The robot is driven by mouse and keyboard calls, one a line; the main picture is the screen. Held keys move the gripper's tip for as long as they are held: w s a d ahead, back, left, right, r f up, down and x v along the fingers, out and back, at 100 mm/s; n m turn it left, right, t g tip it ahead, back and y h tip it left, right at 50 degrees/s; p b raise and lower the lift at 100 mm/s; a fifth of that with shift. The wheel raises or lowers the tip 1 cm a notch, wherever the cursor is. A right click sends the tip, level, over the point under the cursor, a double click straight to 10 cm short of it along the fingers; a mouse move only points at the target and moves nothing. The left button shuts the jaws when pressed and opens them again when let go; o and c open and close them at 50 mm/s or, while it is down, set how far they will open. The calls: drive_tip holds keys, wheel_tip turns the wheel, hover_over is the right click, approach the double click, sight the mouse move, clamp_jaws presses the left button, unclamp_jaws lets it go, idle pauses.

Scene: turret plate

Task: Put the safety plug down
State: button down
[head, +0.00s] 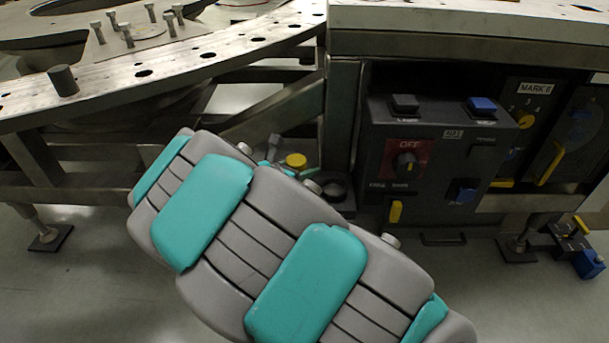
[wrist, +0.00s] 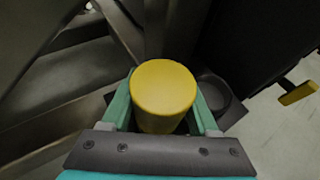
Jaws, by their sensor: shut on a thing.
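The safety plug is most likely the yellow round-topped piece (wrist: 163,92) between my fingers in the wrist view. Its yellow top also shows in the head view (head: 296,160), just beyond my arm. My gripper (wrist: 163,110) is shut on it, one teal finger on each side. In the head view my arm hides most of the gripper and the plug's lower part. A dark round holder (wrist: 214,92) with an open ring lies just right of the plug in the wrist view. It also shows in the head view (head: 335,188). I cannot tell what is under the plug.
A dark control box (head: 440,150) with a red OFF switch panel stands right of the holder. A metal frame post (head: 342,120) rises behind the holder. The perforated turret plate (head: 200,50) is at upper left, with several upright pins. Open floor shows at lower right.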

drive_tip(key=shift+s+d+f+b, duration=0.1)
drive_tip(key=shift+f+b, duration=0.45)
drive_tip(key=shift+f, duration=0.65)
drive_tip(key=shift+f, duration=0.15)
drive_tip(key=shift+c, duration=2.2)
unclamp_jaws()
drive_tip(key=shift+s+r, duration=0.1)
drive_tip(key=shift+r, duration=0.15)
drive_tip(key=v, duration=1.2)
drive_tip(key=shift+f, duration=0.1)
